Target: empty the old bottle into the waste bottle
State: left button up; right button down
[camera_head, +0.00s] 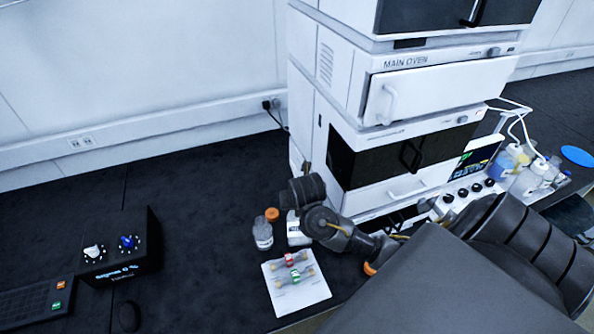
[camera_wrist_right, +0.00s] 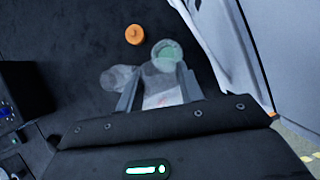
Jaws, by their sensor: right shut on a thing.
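My right gripper (camera_wrist_right: 158,88) is shut on a bottle (camera_wrist_right: 165,94) with a white label, its round greenish top showing beyond the fingers. In the head view this labelled bottle (camera_head: 296,228) looks roughly upright, partly hidden by my right wrist. A second clear bottle (camera_head: 262,232) with a pale label stands just left of it on the bench; it also shows beside the left finger in the wrist view (camera_wrist_right: 117,78). I cannot tell which is the old bottle and which the waste bottle. My left gripper is not in view.
An orange cap (camera_head: 272,214) lies behind the bottles. A white tray (camera_head: 312,293) with small colored columns lies in front. The oven stack (camera_head: 400,100) stands close on the right. A black control box (camera_head: 120,255) stands at left; the bench between is clear.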

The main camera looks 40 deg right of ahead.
dwell(0.3)
jog(key=shift+w+g+b, duration=0.15)
jog(key=shift+g+b, duration=0.15)
jog(key=shift+b, duration=0.1)
jog(key=shift+y, duration=0.3)
jog(key=shift+r, duration=0.1)
jog(key=shift+w+d+g+y, duration=0.1)
jog(key=shift+g+y, duration=0.2)
jog(key=shift+g, duration=0.3)
jog(key=shift+w+d+g+y+b, duration=0.1)
jog(key=shift+g+y+b, duration=0.3)
jog(key=shift+g+b, duration=0.1)
jog(key=shift+r, duration=0.15)
